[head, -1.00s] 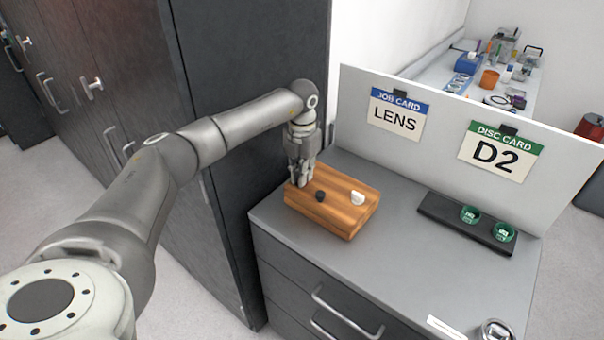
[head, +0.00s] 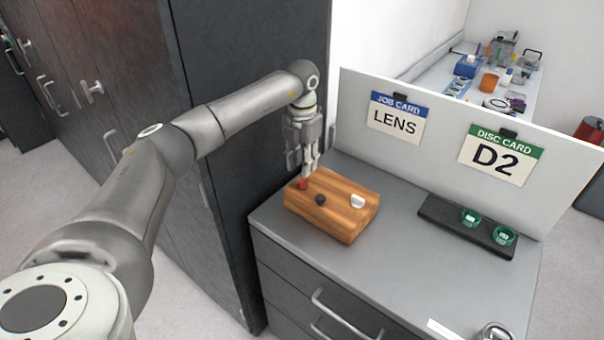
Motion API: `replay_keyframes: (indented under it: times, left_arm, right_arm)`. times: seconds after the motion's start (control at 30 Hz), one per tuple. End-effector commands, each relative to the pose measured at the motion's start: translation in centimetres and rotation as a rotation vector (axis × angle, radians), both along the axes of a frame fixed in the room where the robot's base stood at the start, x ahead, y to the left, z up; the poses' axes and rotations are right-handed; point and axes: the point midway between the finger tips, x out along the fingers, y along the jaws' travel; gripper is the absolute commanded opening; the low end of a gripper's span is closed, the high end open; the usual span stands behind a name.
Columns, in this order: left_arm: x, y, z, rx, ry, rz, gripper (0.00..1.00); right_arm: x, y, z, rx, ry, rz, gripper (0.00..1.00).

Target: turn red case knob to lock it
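The wooden case (head: 345,226) sits on the grey cabinet top, with three small knobs on its upper face. The red knob (head: 302,184) is at its left end, the black knob (head: 320,200) near the middle and the white knob (head: 357,201) toward the right. My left gripper (head: 307,174) points down just above and behind the red knob, which shows below the fingertips. No held object is seen in it, but its finger gap is too small to judge. The red knob's turn angle is too small to read. My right gripper is out of view.
A dark tray (head: 435,212) with two green rings (head: 470,217) lies to the right. An upright white panel (head: 440,150) with LENS and D2 cards stands behind. A tall dark cabinet (head: 245,110) is close on the left. The counter between case and tray is clear.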

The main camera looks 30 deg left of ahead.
Motion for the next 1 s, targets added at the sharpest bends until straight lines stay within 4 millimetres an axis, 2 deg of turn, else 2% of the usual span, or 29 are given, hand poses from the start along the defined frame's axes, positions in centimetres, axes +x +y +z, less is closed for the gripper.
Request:
replay_keyframes:
  times: [0.03, 0.2, 0.4, 1.0]
  left_arm:
    - [0.1, 0.0, 1.3, 0.0, -0.004, 0.001, 0.31]
    - [0.1, 0.0, 4.5, 0.0, -0.003, 0.001, 0.31]
    - [0.0, 0.0, 6.6, 0.0, -0.001, 0.0, 0.31]
    - [0.0, 0.0, 6.9, -0.001, 0.0, -0.001, 0.31]
  right_arm:
    - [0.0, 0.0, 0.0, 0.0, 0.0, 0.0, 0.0]
    - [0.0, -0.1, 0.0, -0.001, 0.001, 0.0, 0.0]
    - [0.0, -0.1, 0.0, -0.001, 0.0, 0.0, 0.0]
    - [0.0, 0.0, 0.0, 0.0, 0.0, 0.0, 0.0]
